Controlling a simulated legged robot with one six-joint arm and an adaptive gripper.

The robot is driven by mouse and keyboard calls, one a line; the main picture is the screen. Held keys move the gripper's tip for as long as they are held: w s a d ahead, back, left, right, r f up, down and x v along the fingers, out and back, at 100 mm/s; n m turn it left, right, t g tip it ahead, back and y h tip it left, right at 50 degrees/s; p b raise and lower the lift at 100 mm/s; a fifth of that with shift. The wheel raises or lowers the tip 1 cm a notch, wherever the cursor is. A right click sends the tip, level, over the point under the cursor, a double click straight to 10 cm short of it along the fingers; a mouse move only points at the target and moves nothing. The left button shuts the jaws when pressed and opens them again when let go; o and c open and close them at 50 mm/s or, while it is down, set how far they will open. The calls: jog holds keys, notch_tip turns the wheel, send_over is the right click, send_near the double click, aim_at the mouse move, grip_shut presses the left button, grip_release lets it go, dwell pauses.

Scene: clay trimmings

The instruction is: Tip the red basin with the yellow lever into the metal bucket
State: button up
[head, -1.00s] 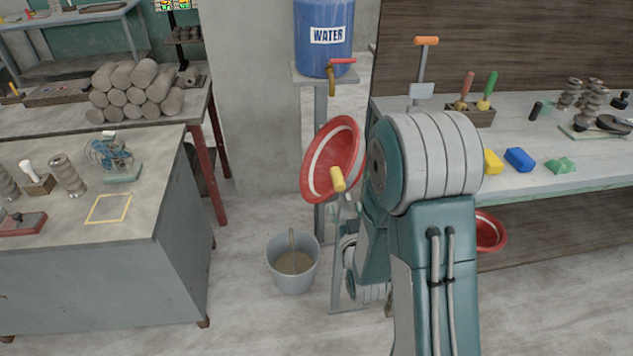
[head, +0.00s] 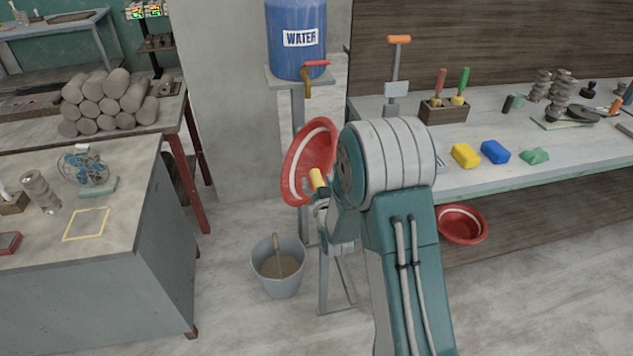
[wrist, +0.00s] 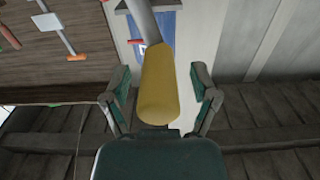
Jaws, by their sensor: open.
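The red basin (head: 296,172) with a pale band is steeply tilted on a grey stand, its open side facing left and toward me; my arm hides its right side. The yellow lever (head: 318,178) stands at its front lower edge. The metal bucket (head: 278,287) is upright on the floor below and slightly left of the basin, with brownish contents and a stick in it. In the wrist view my open gripper (wrist: 160,88) has a finger on each side of the yellow lever handle (wrist: 158,95), with gaps visible on both sides.
A blue water barrel (head: 297,38) with a tap stands behind the basin. A workbench (head: 390,178) with clay tools and coloured blocks is at right, another red basin (head: 462,224) beneath it. A grey table (head: 95,260) is at left. Floor near the bucket is clear.

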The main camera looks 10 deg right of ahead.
jog(key=shift+d, duration=0.15)
jog(key=shift+c, duration=0.9)
grip_shut()
jog(key=shift+a+f+n, duration=0.2)
jog(key=shift+a+n, duration=0.2)
jog(key=shift+a, duration=0.35)
jog(key=a+f+n, duration=0.3)
jog(key=a, duration=0.2)
jog(key=shift+a, duration=0.2)
jog(key=shift+o, duration=0.9)
grip_release()
